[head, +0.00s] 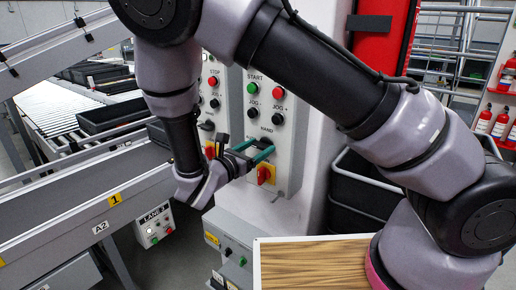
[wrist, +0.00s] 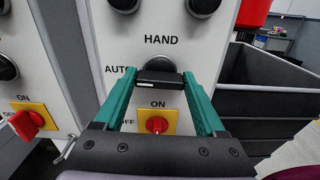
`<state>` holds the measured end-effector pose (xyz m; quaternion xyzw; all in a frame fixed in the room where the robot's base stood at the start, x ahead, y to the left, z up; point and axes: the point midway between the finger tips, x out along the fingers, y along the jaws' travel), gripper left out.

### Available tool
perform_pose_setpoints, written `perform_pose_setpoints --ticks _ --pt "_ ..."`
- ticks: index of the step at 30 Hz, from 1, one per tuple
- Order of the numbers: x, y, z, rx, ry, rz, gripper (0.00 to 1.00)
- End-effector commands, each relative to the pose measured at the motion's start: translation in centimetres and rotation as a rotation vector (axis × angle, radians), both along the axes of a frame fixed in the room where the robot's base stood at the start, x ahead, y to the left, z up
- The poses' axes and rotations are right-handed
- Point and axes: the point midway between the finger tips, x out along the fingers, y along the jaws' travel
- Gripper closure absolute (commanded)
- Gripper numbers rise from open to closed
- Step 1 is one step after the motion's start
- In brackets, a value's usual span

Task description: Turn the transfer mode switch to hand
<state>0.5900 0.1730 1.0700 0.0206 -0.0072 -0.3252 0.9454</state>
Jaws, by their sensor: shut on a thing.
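The transfer mode switch (wrist: 158,78) is a black knob on a pale panel, with HAND printed above it and AUTO at its left. Its grip bar lies about level, in line with AUTO rather than upright toward HAND. My gripper (wrist: 158,76) has its two teal fingers on either side of the bar, shut on its ends. In the head view my gripper (head: 253,150) reaches the panel from the left, below the HAND label, and partly hides the switch.
A red ON/OFF switch on a yellow plate (wrist: 157,125) sits just below, between my fingers. Black and red buttons (head: 278,93) are above. A neighbouring panel with another red switch (wrist: 28,122) stands left. Dark bins (head: 361,190) stand right; a conveyor (head: 90,195) runs left.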

Motion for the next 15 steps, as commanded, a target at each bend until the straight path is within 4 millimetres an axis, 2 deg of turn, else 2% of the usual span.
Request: perform_pose_setpoints --ticks 15 --pt "-0.09 -0.09 -0.06 0.313 -0.243 0.0 0.83"
